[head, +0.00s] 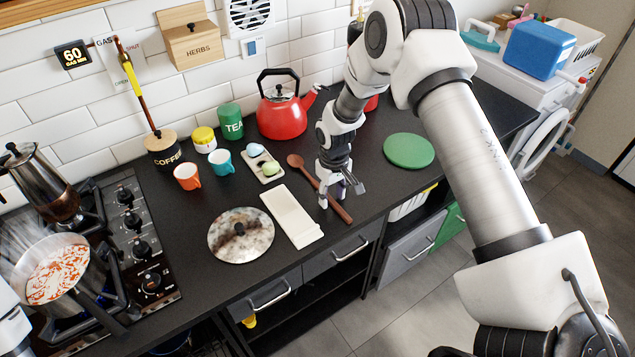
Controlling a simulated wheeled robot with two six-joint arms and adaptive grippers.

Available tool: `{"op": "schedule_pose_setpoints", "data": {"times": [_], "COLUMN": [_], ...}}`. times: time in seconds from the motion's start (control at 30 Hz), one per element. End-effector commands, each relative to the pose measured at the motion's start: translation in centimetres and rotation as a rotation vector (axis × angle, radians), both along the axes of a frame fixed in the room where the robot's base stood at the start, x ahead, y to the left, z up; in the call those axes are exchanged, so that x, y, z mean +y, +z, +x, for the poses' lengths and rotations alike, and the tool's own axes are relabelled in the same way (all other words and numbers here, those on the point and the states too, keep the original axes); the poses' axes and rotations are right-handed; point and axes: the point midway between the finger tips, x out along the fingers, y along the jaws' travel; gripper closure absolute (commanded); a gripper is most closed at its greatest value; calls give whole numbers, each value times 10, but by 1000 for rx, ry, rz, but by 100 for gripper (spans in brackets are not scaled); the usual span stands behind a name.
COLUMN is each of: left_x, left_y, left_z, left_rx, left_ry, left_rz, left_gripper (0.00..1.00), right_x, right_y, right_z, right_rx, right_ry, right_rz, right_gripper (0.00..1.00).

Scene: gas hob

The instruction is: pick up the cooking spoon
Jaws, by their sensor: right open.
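The wooden cooking spoon (336,207) lies on the dark counter, right of the white rectangular board. Its round bowl points to the back left and its handle runs toward the front edge. My right gripper (341,198) is open and sits right over the spoon's handle, pointing down. Its fingers hide part of the handle, and I cannot tell whether they touch it. Of my left arm only a white part shows at the lower left edge; the left gripper is out of view.
The white board (291,216) and a round lid (241,235) lie left of the spoon. A red kettle (284,112) stands behind, and a green round mat (408,150) lies to the right. A steaming pot (57,270) stands on the hob at left.

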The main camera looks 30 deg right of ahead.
Motion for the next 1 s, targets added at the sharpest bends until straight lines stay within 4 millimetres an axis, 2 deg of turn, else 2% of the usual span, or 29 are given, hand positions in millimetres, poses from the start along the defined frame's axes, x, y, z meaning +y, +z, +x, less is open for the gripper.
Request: {"op": "schedule_pose_setpoints", "data": {"times": [0.23, 0.3, 0.37, 0.77, 1.0], "left_x": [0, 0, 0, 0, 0], "left_y": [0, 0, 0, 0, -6], "left_z": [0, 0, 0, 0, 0], "left_rx": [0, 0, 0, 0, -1], "left_ry": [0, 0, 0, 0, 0], "left_rz": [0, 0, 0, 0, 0], "left_gripper": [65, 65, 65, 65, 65], "right_x": [0, 0, 0, 0, 0], "right_y": [-6, -6, -6, -5, 11], "right_z": [0, 0, 0, 0, 1], "right_rx": [0, 0, 0, 0, -3], "right_ry": [0, 0, 0, 0, 0], "right_rz": [0, 0, 0, 0, 0], "right_gripper": [55, 80, 100, 100, 100]}}
